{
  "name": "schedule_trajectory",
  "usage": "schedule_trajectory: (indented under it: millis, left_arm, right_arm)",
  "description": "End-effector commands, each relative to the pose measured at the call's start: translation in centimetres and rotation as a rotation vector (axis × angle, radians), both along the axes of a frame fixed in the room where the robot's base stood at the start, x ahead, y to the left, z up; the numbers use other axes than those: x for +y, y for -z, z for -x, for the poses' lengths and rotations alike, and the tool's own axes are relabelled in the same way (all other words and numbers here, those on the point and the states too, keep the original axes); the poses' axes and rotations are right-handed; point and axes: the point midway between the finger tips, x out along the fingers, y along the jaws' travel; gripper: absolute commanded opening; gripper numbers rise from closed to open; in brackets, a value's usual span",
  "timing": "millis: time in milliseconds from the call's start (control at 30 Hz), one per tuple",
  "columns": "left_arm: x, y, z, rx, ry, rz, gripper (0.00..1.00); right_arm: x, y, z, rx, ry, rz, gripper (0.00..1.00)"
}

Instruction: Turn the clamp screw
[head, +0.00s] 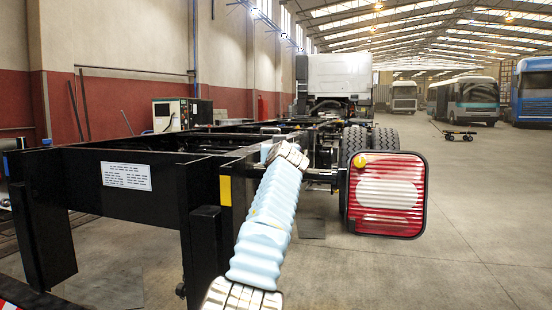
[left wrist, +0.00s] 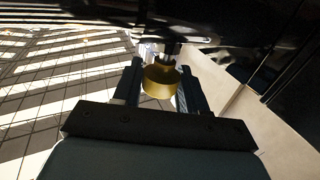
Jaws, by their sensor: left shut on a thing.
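The clamp screw shows in the left wrist view as a short brass-coloured cylinder (left wrist: 160,84) below a dark shaft. My left gripper (left wrist: 160,72) has one dark finger on each side of it and is shut on it. In the head view my pale blue ribbed arm rises from the bottom middle to the rear end of the black chassis (head: 125,205). Its wrist end is at the chassis's right corner. The left gripper's fingers and the screw cannot be made out there. My right gripper is not in view.
A red and white tail lamp (head: 387,196) with a yellow knob (head: 360,161) stands just right of my arm. Tyres (head: 355,140) and a white cab (head: 338,73) are further along the chassis. Open concrete floor (head: 470,220) lies to the right. Parked buses (head: 465,100) stand far back.

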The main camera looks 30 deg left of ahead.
Motion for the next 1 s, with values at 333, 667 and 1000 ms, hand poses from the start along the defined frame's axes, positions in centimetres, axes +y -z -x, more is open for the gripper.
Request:
schedule_trajectory:
  millis: [333, 667, 1000]
  left_arm:
    - [-0.04, -0.03, -0.09, 0.001, -0.105, -0.001, 0.11]
    - [0.01, -0.03, -0.05, 0.000, -0.116, 0.000, 0.11]
    - [0.03, -0.02, -0.04, 0.000, -0.115, 0.000, 0.62]
  right_arm:
    - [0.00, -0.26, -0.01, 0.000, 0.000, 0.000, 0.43]
    - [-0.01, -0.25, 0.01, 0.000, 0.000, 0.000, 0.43]
    - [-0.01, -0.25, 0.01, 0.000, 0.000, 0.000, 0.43]
